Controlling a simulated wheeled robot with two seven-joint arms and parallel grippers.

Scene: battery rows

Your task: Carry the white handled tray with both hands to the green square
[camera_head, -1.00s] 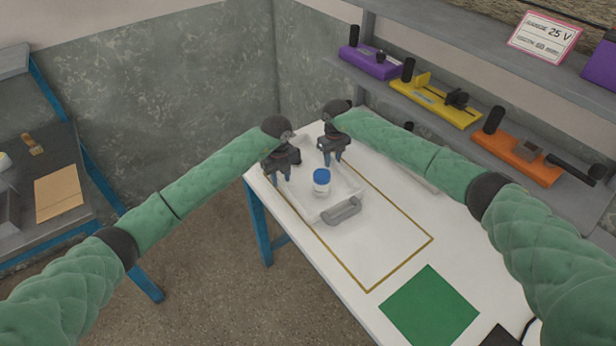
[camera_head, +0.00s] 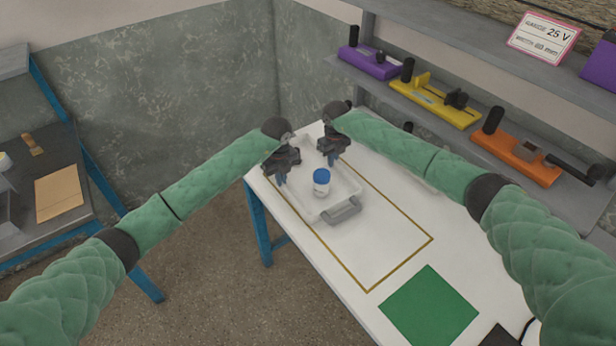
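The white tray (camera_head: 318,211) stands at the far left end of the white table, with a grey handle (camera_head: 342,210) on its near side. A white bottle with a blue cap (camera_head: 321,182) stands upright in it. My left gripper (camera_head: 281,180) points down at the tray's far left edge. My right gripper (camera_head: 331,159) points down at the tray's far edge, to the right of the left one. The far handle is hidden, and the fingers are too small to tell whether they hold it. The green square (camera_head: 429,306) lies flat and empty on the near part of the table.
A yellow-brown outline (camera_head: 400,262) marks the table between tray and green square; that stretch is clear. A grey shelf behind holds purple (camera_head: 369,62), yellow (camera_head: 435,104) and orange (camera_head: 514,158) fixtures. A dark pad (camera_head: 499,337) lies at the near edge. A side bench (camera_head: 75,222) stands left.

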